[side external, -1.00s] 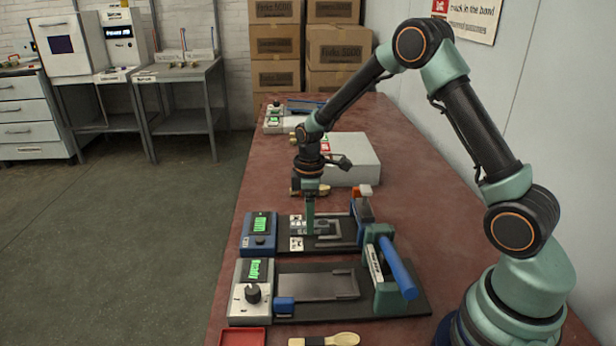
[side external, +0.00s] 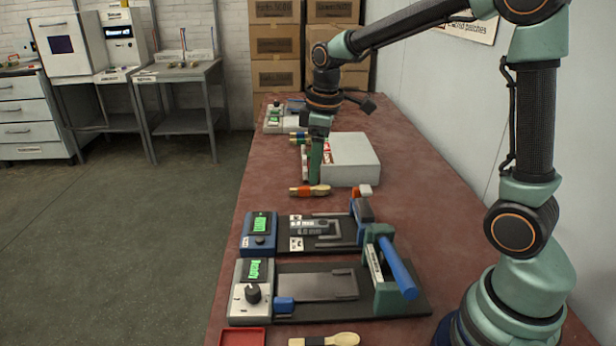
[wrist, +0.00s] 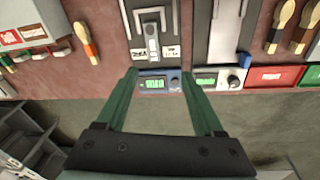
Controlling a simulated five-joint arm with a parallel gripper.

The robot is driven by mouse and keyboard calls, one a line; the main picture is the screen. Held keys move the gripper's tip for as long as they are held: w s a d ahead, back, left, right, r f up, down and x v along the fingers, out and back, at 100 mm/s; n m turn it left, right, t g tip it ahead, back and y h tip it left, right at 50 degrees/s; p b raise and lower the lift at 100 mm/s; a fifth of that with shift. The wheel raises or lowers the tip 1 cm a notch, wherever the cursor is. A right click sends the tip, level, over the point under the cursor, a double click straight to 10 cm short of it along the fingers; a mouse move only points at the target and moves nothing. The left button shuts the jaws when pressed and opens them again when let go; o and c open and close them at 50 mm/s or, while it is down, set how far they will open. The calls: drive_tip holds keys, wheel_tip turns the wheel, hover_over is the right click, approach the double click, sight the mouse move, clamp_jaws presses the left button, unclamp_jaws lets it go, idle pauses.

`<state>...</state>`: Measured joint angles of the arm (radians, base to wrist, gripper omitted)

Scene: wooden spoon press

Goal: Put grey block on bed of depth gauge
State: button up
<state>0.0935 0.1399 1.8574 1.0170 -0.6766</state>
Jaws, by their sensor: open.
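In the wrist view the grey block (wrist: 152,42) shows on the gauge bed, above the blue readout box (wrist: 158,83). My gripper (side external: 316,183) is above the bench, behind the gauge and beside the white box, apart from the block. In the wrist view my gripper (wrist: 160,73) has its two green fingers spread with nothing between them.
A spoon with an orange band (side external: 310,190) lies near my fingertips. A white box (side external: 352,160) stands to their right. In front of the gauge is a second fixture with a blue lever (side external: 397,268). A red tray (side external: 243,337) and another spoon (side external: 325,340) are at the front.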

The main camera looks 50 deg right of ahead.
drive_tip(key=s+a+r+m+t, duration=0.2)
drive_tip(key=s+m, duration=0.1)
drive_tip(key=s, duration=0.3)
drive_tip(key=s+a+r+m+t, duration=0.1)
drive_tip(key=s+r+m+t, duration=0.1)
drive_tip(key=s, duration=0.4)
drive_tip(key=shift+s+a+r+m, duration=0.25)
drive_tip(key=shift+a+r+m, duration=0.2)
drive_tip(key=shift+m, duration=0.35)
